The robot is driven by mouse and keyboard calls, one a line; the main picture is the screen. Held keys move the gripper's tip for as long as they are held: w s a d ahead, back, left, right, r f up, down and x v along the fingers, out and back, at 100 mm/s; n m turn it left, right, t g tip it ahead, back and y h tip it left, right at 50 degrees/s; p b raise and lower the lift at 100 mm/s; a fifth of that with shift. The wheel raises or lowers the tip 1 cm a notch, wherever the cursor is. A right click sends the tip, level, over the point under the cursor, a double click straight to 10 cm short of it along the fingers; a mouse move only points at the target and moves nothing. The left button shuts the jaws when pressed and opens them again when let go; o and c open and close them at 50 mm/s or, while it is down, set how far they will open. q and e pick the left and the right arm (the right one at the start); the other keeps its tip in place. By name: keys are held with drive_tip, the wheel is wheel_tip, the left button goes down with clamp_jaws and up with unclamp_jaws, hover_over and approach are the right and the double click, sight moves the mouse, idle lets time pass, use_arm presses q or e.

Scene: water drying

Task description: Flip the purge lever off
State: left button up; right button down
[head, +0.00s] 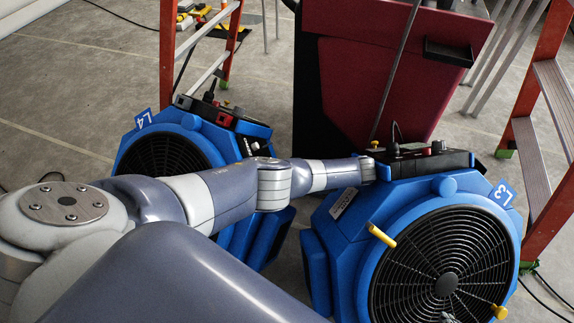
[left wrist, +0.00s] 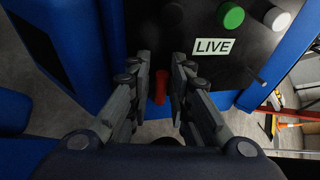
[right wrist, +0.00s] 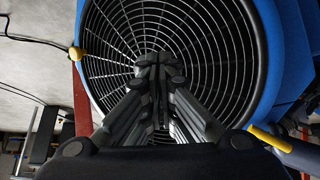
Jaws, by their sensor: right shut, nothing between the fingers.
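In the left wrist view a red lever-like piece (left wrist: 160,87) shows at the edge of a dark control panel (left wrist: 200,55). My left gripper (left wrist: 163,62) is open, with one finger on each side of it; I cannot tell whether they touch. No purge label is readable. In the head view my left arm reaches the panel (head: 430,160) on blue fan L3 (head: 340,225); its fingers are hidden. My right gripper (right wrist: 157,70) is shut and empty before a round fan grille (right wrist: 110,50).
A green knob (left wrist: 230,16) and a white knob (left wrist: 277,18) sit above the label. Fan L4 (head: 255,130) stands left of L3. A red machine (head: 350,80) is behind them, with ladders (head: 535,110) at the sides. Yellow handles (head: 382,236) stick out from L3's grille.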

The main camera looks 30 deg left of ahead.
use_arm(q)
drive_tip(key=shift+r, duration=0.15)
wheel_tip(320, 180, up, 10)
idle(1.1)
